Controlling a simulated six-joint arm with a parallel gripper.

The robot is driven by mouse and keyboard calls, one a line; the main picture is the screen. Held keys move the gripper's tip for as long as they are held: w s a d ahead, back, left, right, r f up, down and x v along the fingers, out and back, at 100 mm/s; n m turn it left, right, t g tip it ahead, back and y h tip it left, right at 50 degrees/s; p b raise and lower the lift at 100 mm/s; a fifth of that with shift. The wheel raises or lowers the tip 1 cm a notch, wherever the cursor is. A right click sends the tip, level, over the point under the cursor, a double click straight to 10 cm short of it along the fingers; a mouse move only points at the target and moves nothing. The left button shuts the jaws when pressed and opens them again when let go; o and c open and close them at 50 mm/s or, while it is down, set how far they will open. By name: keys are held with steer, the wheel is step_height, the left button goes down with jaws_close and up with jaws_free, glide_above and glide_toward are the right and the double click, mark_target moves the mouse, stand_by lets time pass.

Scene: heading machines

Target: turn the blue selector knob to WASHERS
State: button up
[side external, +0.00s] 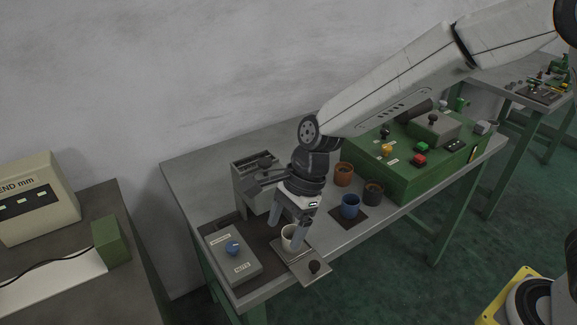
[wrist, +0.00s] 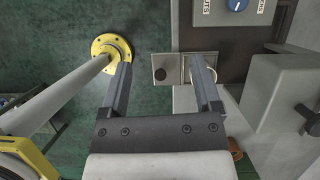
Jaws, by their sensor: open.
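The blue selector knob (side external: 233,248) sits on top of a grey box (side external: 246,268) at the table's front left. One label on the box reads NUTS; the other is too small to read fully in the side view. In the wrist view the knob (wrist: 237,4) is cut by the top edge, right of the fingers, with a pale pointer line on it. My gripper (side external: 286,236) is open, pointing down, to the right of the selector box and apart from the knob. Its two fingers also show in the wrist view (wrist: 162,68), with nothing visibly clamped between them.
A pale cup (side external: 289,240) stands close to my fingers, partly hidden. A plate with a black knob (side external: 314,267) lies at the front edge. A grey machine (side external: 253,180) stands behind. Blue (side external: 350,207), orange and dark cups and a green control box (side external: 400,185) stand right.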

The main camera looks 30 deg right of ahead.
steer(key=shift+s+d+r, duration=0.15)
steer(key=shift+s, duration=0.15)
steer(key=n+h, duration=0.4)
glide_above(232, 245)
steer(key=s, duration=0.1)
steer(key=f, duration=0.4)
steer(key=shift+s+d+f, duration=0.15)
steer(key=shift+d+f, duration=0.15)
steer(key=shift+f, duration=0.1)
steer(key=shift+w+a+f+h, duration=0.3)
steer(key=shift+w+f, duration=0.05)
steer(key=shift+w, duration=0.3)
steer(key=shift+f, duration=3.9)
